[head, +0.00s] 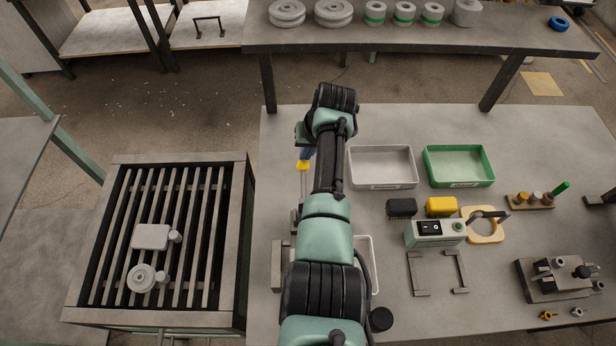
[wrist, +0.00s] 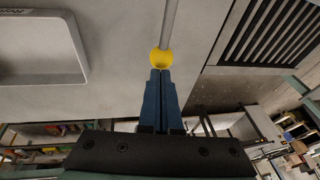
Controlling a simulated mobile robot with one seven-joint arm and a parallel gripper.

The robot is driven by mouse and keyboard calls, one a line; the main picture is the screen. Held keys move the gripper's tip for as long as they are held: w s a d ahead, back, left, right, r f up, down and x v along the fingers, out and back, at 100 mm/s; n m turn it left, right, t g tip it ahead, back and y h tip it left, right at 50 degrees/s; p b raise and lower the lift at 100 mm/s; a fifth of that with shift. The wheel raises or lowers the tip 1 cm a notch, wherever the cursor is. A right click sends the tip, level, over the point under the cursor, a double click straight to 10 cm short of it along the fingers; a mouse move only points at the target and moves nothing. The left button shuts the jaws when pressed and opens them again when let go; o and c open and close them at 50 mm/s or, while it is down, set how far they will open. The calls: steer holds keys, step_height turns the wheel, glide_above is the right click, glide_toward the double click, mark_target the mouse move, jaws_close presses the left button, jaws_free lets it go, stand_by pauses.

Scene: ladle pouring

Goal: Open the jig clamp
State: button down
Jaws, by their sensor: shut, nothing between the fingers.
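A yellow ball knob (head: 303,165) sits on the end of a thin grey lever (head: 303,185), seemingly the jig clamp's handle, near the left edge of the workbench. Knob (wrist: 161,59) and lever (wrist: 170,22) also show in the wrist view. My gripper (head: 307,153) is at the knob's far side. In the wrist view its blue fingers (wrist: 160,74) are shut together with nothing between them, their tips close to or touching the knob. Grey jig blocks (head: 278,265) stand nearer, at the bench's left edge. My arm hides most of the clamp's base.
A white tray (head: 383,184) and a green tray (head: 460,184) stand right of my arm. A switch box (head: 434,232) and a black-and-grey fixture (head: 556,280) are farther right. A slatted table (head: 247,215) adjoins on the left. The bench beyond the trays is clear.

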steer(key=shift+s+f, duration=0.25)
steer(key=shift+f, duration=0.35)
steer(key=shift+r, duration=0.1)
steer(key=shift+w+r, duration=0.1)
steer(key=shift+r, duration=0.2)
step_height(320, 180, up, 14)
steer(key=w+d+p, duration=0.1)
steer(key=w+d, duration=0.1)
steer(key=shift+d, duration=0.35)
steer(key=shift+f, duration=0.1)
